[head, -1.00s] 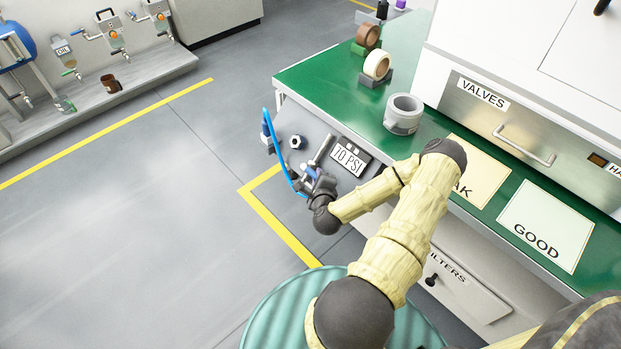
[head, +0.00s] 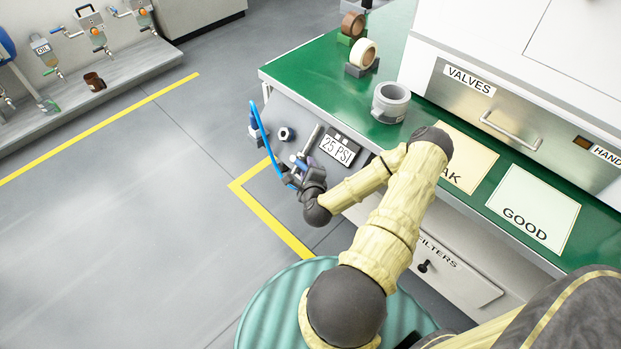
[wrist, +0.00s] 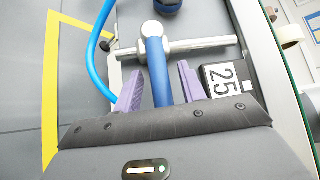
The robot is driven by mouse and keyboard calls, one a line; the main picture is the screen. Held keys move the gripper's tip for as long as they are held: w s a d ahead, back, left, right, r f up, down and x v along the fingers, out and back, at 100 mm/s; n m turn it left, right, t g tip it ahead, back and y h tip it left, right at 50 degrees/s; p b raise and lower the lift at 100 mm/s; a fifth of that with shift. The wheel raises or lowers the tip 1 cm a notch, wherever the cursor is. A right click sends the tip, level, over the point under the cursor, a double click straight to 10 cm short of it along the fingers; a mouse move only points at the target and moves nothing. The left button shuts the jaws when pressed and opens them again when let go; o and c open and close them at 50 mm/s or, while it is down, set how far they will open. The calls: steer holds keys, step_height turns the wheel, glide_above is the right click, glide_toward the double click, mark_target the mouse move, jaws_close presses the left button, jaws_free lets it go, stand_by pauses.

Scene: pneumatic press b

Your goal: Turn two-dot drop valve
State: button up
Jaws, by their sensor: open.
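A drop valve with a blue lever (wrist: 156,65) and a silver metal cross-pipe (wrist: 190,45) is mounted at the bench's left end. My gripper (wrist: 160,68) is open, with one purple finger on each side of the blue lever. Gaps show between the lever and both fingers. In the head view my gripper (head: 302,170) is at the valve and partly hides it. A pressure display (head: 338,148) beside the valve reads 25 PSI, and it also shows in the wrist view (wrist: 224,79). I cannot make out a two-dot mark.
A blue hose (head: 260,130) curves close by the valve and passes left of my gripper in the wrist view (wrist: 92,50). The green bench (head: 320,80) holds tape rolls (head: 364,53) and a grey ring (head: 391,102). Floor left of the yellow line (head: 245,200) is clear.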

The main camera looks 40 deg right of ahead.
steer(key=p+v, duration=0.9)
steer(key=v, duration=0.8)
steer(key=shift+a+r, duration=0.1)
steer(key=shift+r, duration=0.05)
